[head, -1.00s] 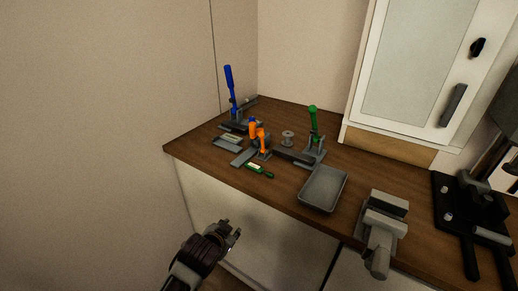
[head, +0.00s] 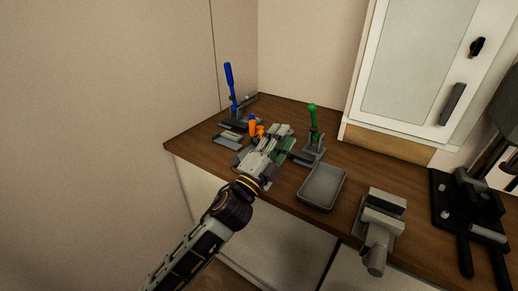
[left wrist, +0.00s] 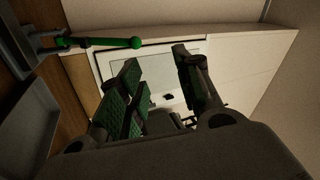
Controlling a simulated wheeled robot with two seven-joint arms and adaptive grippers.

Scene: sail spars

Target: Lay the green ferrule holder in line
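The green-handled holder (head: 313,122) stands on the bench with its lever upright, a green ball at the top and a grey base below. In the left wrist view the green lever (left wrist: 100,42) lies across the upper left, ending in the ball. My left gripper (head: 284,142) is over the bench just left of the holder's base, apart from the green lever. In the left wrist view, its green-padded fingers (left wrist: 160,88) are spread with nothing between them. My right gripper is not in view.
A grey tray (head: 322,187) lies in front of the holder, and a grey vise (head: 381,222) stands to its right. A blue-handled tool (head: 230,88) stands at the back left. An orange tool (head: 259,131) is partly hidden by my left gripper. A white cabinet (head: 411,60) stands behind.

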